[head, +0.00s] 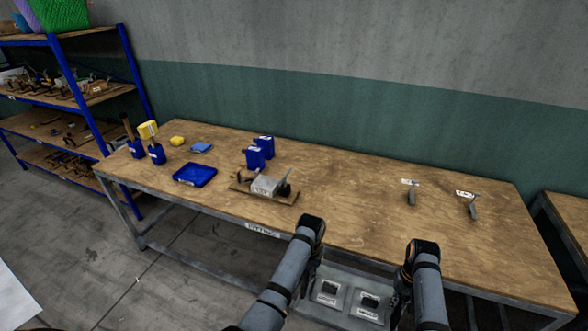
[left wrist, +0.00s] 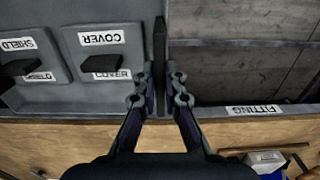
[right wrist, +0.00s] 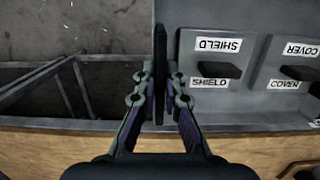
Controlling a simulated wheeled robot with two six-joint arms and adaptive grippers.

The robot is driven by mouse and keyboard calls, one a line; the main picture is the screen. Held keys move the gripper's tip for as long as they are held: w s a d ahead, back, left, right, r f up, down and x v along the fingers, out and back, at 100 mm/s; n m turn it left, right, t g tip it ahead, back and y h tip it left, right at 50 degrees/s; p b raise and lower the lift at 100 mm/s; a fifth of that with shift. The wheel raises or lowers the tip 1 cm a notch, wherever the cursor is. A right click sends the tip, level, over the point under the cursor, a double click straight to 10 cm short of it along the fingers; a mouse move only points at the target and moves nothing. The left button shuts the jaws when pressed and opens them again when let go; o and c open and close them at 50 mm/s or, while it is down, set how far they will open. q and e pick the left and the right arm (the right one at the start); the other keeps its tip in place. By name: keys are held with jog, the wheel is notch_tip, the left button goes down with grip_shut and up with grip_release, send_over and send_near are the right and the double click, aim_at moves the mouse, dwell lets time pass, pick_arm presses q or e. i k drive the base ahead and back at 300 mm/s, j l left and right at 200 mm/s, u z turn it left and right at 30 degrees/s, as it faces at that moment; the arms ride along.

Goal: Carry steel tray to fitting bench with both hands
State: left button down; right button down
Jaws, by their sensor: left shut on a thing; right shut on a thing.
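The grey steel tray (head: 347,274) is at the near front edge of the wooden fitting bench (head: 350,205), low in the head view. It carries blocks labelled COVER and SHIELD with dark pieces in them. My left gripper (left wrist: 160,82) is shut on a dark upright handle (left wrist: 160,45) at one end of the tray. My right gripper (right wrist: 160,82) is shut on the matching handle (right wrist: 160,45) at the other end. My wrists hide most of both grippers in the head view. Whether the tray touches the bench edge I cannot tell.
A wooden fixture (head: 265,188), a blue tray (head: 195,174), blue boxes (head: 254,158) and tools in blue holders stand on the bench's left half. Two small grey tools (head: 411,195) lie right. The near middle is clear. A blue shelf (head: 90,90) stands left.

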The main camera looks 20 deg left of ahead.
aim_at(365, 218)
jog(key=i, duration=1.35)
